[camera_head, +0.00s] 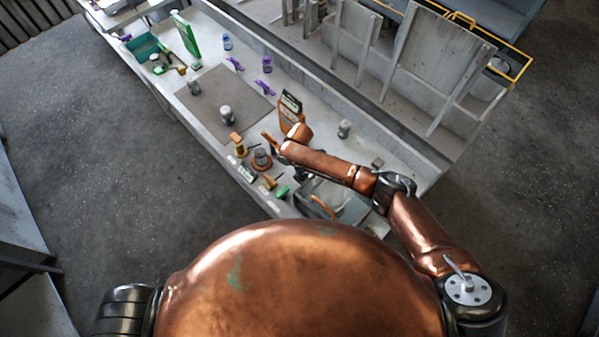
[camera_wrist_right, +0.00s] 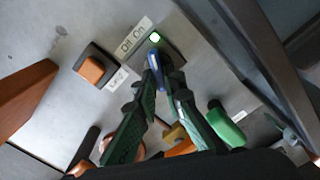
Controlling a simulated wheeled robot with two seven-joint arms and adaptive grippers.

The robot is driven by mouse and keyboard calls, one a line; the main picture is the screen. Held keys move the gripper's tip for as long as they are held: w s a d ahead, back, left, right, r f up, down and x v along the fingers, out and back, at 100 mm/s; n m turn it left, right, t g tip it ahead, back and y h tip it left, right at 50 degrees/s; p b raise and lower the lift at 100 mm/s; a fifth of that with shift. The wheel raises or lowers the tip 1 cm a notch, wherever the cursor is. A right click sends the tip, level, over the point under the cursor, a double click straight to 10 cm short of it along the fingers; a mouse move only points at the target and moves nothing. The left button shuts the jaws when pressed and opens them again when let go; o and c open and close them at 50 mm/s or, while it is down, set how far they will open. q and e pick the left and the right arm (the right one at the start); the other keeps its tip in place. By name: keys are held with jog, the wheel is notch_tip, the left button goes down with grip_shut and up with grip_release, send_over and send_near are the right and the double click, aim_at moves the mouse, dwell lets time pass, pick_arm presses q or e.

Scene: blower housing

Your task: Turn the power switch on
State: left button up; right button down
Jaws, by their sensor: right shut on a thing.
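The power switch (camera_wrist_right: 158,62) shows in the right wrist view as a small blue lever on a dark plate, beside a label (camera_wrist_right: 132,38) reading "Off On". A small green light (camera_wrist_right: 155,37) glows at the plate's far end, at the "On" side. My right gripper (camera_wrist_right: 160,72), with dark green ribbed fingers, is shut on the blue lever near its tips. The fingers partly hide the lever's base. In the head view my right arm reaches over the bench's near side and its fingers are mostly hidden. My left gripper is out of view.
An orange square button (camera_wrist_right: 92,70) sits left of the switch on the grey panel. A green part (camera_wrist_right: 226,124) lies to the right of the fingers. In the head view, the bench (camera_head: 215,35) holds jars, bottles and an orange unit with a sign (camera_head: 291,101).

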jog(key=shift+w+r, duration=0.1)
jog(key=c, duration=2)
grip_release()
notch_tip(320, 180, up, 12)
jog(key=shift+f, duration=0.1)
